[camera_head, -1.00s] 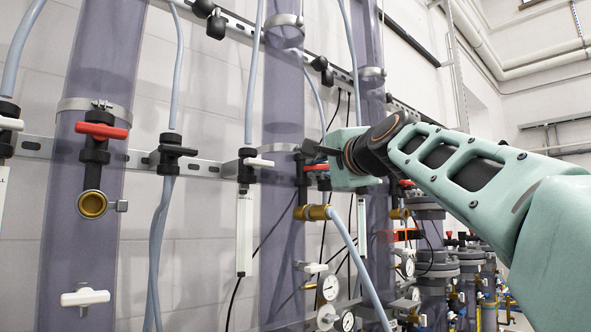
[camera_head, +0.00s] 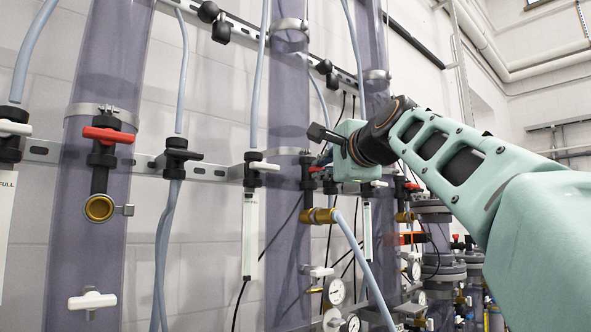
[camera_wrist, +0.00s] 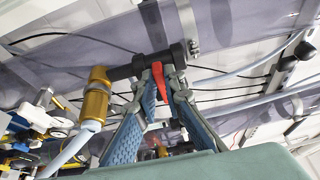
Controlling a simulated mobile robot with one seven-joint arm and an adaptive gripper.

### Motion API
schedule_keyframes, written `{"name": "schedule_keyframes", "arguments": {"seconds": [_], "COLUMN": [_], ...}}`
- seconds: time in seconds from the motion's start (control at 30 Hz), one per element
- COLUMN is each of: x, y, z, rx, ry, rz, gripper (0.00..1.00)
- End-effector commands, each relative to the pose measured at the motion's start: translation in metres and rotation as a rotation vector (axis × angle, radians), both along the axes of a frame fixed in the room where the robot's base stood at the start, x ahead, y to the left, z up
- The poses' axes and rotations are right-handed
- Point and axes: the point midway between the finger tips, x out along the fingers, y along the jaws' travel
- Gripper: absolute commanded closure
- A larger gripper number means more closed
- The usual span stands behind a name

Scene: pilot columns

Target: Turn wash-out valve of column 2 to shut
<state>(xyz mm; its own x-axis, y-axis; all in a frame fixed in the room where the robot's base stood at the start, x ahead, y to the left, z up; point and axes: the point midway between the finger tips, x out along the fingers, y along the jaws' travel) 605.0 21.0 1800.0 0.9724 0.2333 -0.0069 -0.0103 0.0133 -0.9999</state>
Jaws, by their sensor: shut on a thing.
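The valve on the middle column has a red handle (camera_head: 316,169) on a black body (camera_head: 307,180), with a brass fitting (camera_head: 320,215) and a pale hose below it. My gripper (camera_head: 324,160) is at this handle, and its teal body hides part of the valve from the head camera. In the wrist view the red handle (camera_wrist: 159,75) lies between the two blue-padded fingers of my gripper (camera_wrist: 161,85), which are shut on it. There the handle runs crosswise to the black valve body (camera_wrist: 135,68). The brass fitting (camera_wrist: 96,97) is left of the fingers.
A similar red-handled valve (camera_head: 107,135) sits on the left column. Black valves with white handles (camera_head: 260,167) are fixed along the metal rail between columns. Pressure gauges (camera_head: 335,291) and a white-handled valve (camera_head: 318,271) lie below my gripper. Hoses hang close by.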

Motion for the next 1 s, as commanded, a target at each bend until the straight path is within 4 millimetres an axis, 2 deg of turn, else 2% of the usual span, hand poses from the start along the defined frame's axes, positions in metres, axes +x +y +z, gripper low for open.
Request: {"name": "schedule_keyframes", "arguments": {"seconds": [0.03, 0.07, 0.2, 0.47, 0.63, 0.77, 1.0], "x": [0.001, 0.001, 0.001, 0.0, -0.007, -0.023, -0.063], "y": [0.001, 0.001, 0.001, 0.0, -0.002, -0.006, -0.016], "z": [-0.002, -0.002, -0.002, 0.0, 0.0, 0.001, 0.001], "rx": [0.001, 0.001, 0.001, 0.001, 0.002, 0.005, 0.001], "ry": [0.006, 0.005, 0.004, 0.001, 0.0, -0.002, -0.002], "rz": [0.003, 0.003, 0.002, 0.001, 0.001, 0.002, 0.0], "gripper": [1.0, 0.89, 0.73, 0.73, 0.73, 0.73, 0.73]}}
